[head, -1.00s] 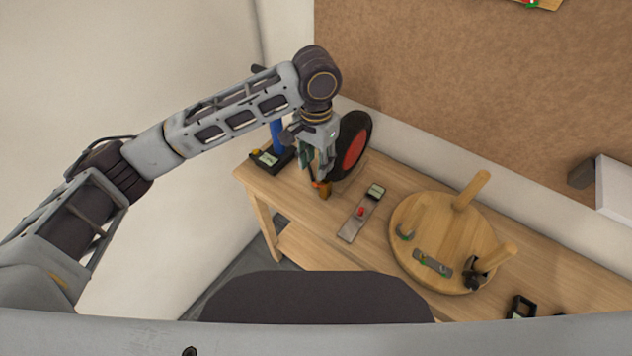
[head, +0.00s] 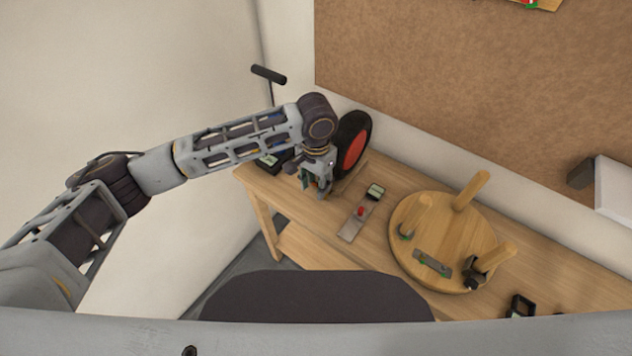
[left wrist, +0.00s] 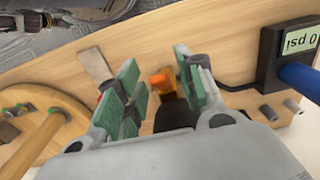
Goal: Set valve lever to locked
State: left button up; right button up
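The valve lever appears as a small orange piece (left wrist: 163,82) between the fingers in the left wrist view; its setting cannot be read. It is hidden behind my gripper in the head view. My left gripper (head: 321,190) is low over the bench, just in front of the black wheel with a red hub (head: 352,146). In the left wrist view its green-padded fingers (left wrist: 163,92) are apart, one on each side of the orange piece. Contact cannot be made out. My right gripper is in neither view.
A metal strip with a red knob (head: 361,211) lies right of my gripper. An upturned round wooden stool (head: 465,237) fills the bench further right. A wall rises behind.

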pick_arm(q)
grip_shut()
